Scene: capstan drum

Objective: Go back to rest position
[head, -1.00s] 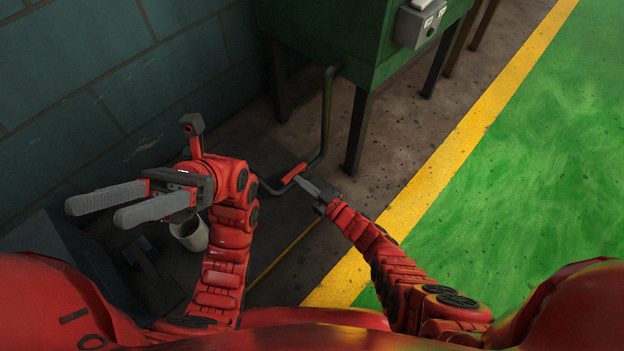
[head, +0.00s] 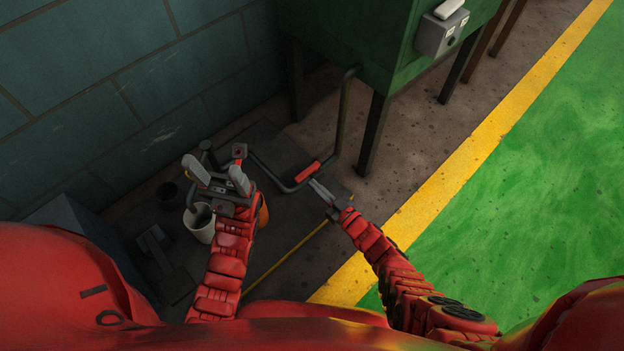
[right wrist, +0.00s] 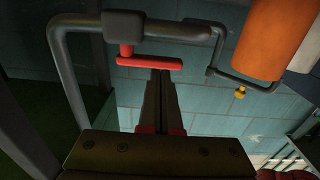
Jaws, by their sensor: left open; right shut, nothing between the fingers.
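My left gripper (head: 218,172) is open and empty in the head view. My right gripper (head: 316,186) is shut and empty.
A teal block wall (head: 120,90) is at left. An orange cylinder (right wrist: 270,40) shows in the right wrist view. The green floor (head: 530,190) beyond the yellow line is clear.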

